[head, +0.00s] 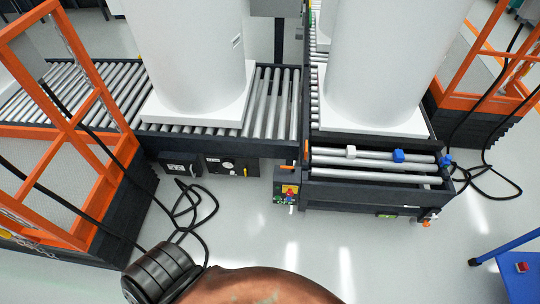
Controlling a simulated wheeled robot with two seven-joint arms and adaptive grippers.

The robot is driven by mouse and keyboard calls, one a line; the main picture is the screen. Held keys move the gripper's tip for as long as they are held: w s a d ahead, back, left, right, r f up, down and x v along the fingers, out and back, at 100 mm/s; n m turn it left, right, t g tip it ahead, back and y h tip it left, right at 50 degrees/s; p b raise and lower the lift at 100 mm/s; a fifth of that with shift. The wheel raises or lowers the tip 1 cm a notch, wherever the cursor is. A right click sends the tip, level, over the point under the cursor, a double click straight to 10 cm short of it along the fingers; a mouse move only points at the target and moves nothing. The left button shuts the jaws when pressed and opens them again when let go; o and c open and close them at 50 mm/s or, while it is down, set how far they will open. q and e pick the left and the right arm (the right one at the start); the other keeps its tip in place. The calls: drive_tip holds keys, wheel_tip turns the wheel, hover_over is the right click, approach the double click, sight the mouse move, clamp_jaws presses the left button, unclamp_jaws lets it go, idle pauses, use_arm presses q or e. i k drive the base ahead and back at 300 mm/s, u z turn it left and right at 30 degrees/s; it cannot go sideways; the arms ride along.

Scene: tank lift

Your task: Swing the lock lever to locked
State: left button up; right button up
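No part is clearly marked as the lock lever, and I cannot tell which of several small orange parts it is. A small orange handle (427,223) sits at the lower right corner of the dark lift frame (360,193). A thin orange bar (306,150) stands upright at the frame's left side. Another small orange piece (241,171) is on the front of the left conveyor. Neither of my grippers is in view.
White tanks (190,60) (385,60) stand on pallets on the roller conveyor (270,100) and lift. Orange railings (75,130) (490,60) flank them. Black cables (185,205) lie on the floor. A blue stand (515,265) is at lower right. The floor before the lift is clear.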

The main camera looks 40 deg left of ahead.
sight(292, 168)
drive_tip(key=u, duration=0.85)
drive_tip(key=i, duration=0.9)
drive_tip(key=u, duration=1.15)
drive_tip(key=i, duration=0.2)
drive_tip(key=u, duration=0.2)
